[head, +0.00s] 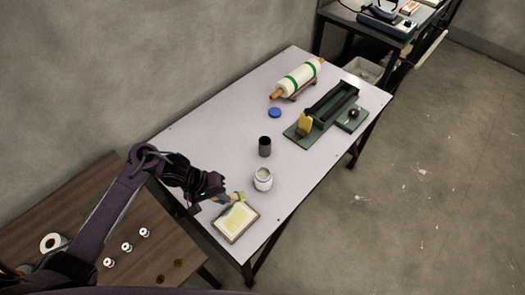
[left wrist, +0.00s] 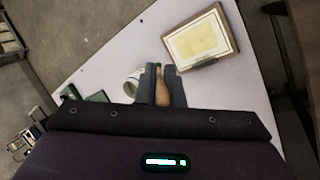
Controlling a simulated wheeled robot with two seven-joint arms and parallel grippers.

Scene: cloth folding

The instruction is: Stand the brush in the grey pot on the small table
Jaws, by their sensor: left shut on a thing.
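My left gripper (head: 222,198) is over the near end of the pale table (head: 185,150), above the framed yellow panel's edge. In the left wrist view its two fingers (left wrist: 162,78) are shut on the brown wooden handle of the brush (left wrist: 162,94). In the head view a small tan and greenish end of the brush (head: 239,197) sticks out past the fingers. The rest of it is hidden. The dark grey pot (head: 265,152) stands upright on the pale table, apart from the gripper, farther up the table. My right gripper is not in view.
A white jar (head: 262,184) stands between the gripper and the pot. The framed panel (head: 236,222) lies at the near end. A blue disc (head: 275,113), a green-banded roll (head: 300,78) and a green tool stand (head: 300,137) are farther back. A brown table (head: 90,200) is at left.

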